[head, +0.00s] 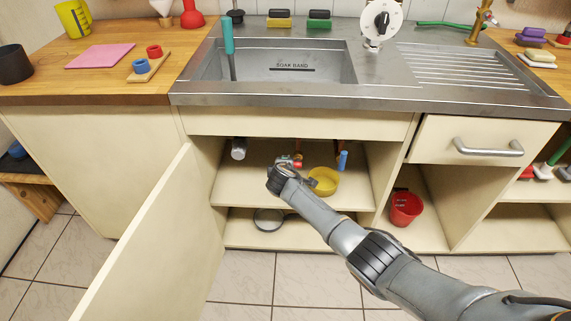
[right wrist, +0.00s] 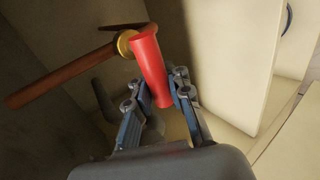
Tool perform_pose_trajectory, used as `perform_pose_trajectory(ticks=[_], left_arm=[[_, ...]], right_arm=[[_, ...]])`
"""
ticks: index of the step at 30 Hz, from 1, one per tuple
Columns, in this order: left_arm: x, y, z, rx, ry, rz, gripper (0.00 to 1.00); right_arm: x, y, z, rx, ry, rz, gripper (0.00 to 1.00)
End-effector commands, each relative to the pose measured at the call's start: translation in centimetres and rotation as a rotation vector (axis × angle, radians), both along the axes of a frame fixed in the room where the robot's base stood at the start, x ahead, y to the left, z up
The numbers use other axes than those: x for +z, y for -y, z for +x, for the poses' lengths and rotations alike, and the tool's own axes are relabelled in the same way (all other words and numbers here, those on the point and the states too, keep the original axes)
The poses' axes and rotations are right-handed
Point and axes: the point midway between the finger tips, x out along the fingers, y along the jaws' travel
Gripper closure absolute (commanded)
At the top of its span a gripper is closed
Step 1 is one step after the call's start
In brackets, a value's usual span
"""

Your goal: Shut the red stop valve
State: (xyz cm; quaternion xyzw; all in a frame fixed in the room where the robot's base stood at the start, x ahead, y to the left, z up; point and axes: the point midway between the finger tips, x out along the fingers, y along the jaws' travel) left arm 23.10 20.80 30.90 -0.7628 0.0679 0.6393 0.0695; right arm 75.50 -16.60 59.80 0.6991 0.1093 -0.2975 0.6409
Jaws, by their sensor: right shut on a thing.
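The red stop valve has a long red lever handle (right wrist: 150,62) on a brass body (right wrist: 125,42), joined to a copper pipe (right wrist: 62,77) in the right wrist view. In the head view a small bit of the red handle (head: 298,164) shows inside the open cabinet under the sink. My right gripper (right wrist: 158,82) is shut on the red handle, with one finger on each side of it. In the head view my right arm reaches into the cabinet and hides most of the valve. My left gripper is in neither view.
A blue handle (head: 343,160) is on another pipe to the right. A yellow bowl (head: 324,181) sits on the shelf beside my wrist. A white cylinder (head: 238,149) is at the left. The cabinet door (head: 150,240) stands open. A red bucket (head: 405,208) is in the right compartment.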

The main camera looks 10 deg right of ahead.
Motion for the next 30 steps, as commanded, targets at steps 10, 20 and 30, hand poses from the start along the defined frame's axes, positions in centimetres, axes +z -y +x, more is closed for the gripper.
perform_pose_trajectory(ticks=[10, 20, 30], left_arm=[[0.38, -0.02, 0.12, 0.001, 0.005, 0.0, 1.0], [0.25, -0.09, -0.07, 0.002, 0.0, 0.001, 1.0], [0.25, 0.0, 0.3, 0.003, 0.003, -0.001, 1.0]], right_arm=[[-0.79, -0.18, -0.48, -0.002, -0.021, -0.018, 1.0], [-0.65, -0.18, -0.39, -0.001, -0.017, -0.017, 0.58], [-0.24, -0.1, -0.25, -0.001, -0.01, -0.016, 0.58]])
